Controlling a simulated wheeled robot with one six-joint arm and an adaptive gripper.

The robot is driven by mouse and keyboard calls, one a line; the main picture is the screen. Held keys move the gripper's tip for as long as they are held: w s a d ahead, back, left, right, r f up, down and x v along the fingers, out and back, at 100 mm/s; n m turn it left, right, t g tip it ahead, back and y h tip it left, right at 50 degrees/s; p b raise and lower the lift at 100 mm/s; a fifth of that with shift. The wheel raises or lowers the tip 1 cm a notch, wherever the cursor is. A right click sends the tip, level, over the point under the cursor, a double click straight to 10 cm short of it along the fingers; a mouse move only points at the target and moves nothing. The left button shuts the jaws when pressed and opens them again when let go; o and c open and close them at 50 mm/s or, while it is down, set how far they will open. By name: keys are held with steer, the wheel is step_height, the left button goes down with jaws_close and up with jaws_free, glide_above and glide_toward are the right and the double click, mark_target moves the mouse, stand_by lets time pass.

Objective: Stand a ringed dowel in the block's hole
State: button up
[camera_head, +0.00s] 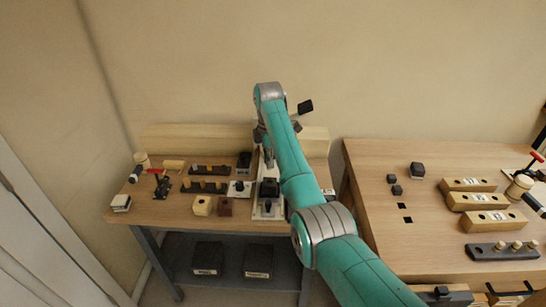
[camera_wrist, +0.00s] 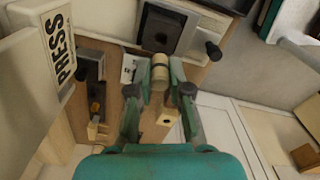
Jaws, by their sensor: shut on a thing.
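In the wrist view my gripper (camera_wrist: 160,84) is shut on a pale wooden dowel (camera_wrist: 159,72) with a dark ring; it is held between the fingertips. A tan wooden block (camera_wrist: 168,117) with a small dark hole lies past the fingers, lower in that view. The dowel and this block look apart. In the head view a pale block (camera_head: 202,206) with a dark hole stands near the bench's front edge, next to a brown block (camera_head: 225,207). In the head view my arm hides much of the gripper, and the held dowel cannot be made out.
A white press (camera_wrist: 60,45) fills the wrist view's left; a dark plate (camera_wrist: 161,30) lies at its top. On the left bench (camera_head: 165,212) are dark racks with dowels (camera_head: 207,187), a mallet and a clamp. The right table (camera_head: 375,165) holds numbered wooden blocks (camera_head: 470,185).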

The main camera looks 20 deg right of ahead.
steer(key=shift+f, duration=2.55)
steer(key=shift+f, duration=1.05)
stand_by(0.6)
steer(key=o, duration=0.8)
steer(key=shift+o, duration=0.8)
steer(key=shift+r, duration=0.1)
steer(key=shift+r, duration=3.45)
steer(key=shift+s, duration=0.15)
